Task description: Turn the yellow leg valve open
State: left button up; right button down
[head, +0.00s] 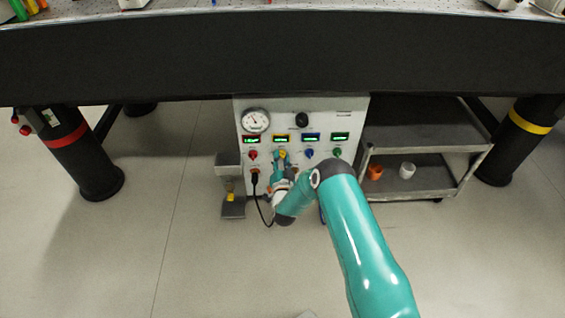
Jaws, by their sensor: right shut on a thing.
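A white control panel (350,104) stands on the floor under the dark bench. It has a row of coloured knobs below lit displays. The yellow leg valve (282,153) is the second knob from the left, below the yellow-framed display (280,139). My right gripper (280,160) reaches it from below and is shut on it. The fingers hide much of the valve, so I cannot tell how far it is turned. My left gripper is not in view.
The red knob (252,154), blue knob (309,153) and green knob (337,152) flank the valve. A black cable (257,205) hangs from the panel near my wrist. A grey cart (415,139) stands to the right.

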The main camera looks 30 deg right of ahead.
jog(key=m, duration=0.1)
jog(key=m+b, duration=0.1)
jog(key=m, duration=0.1)
jog(key=m+b, duration=0.1)
jog(key=shift+s+d+f+m, duration=0.2)
jog(key=shift+d+m, duration=0.1)
jog(key=shift+m, duration=0.1)
jog(key=shift+r+m+b, duration=0.1)
jog(key=shift+m+b, duration=0.65)
jog(key=shift+m, duration=0.65)
jog(key=c, duration=1)
grip_release()
jog(key=shift+c, duration=0.2)
jog(key=shift+o, duration=1)
jog(key=shift+w+a+r, duration=0.1)
jog(key=shift+a, duration=0.05)
jog(key=v, duration=1.2)
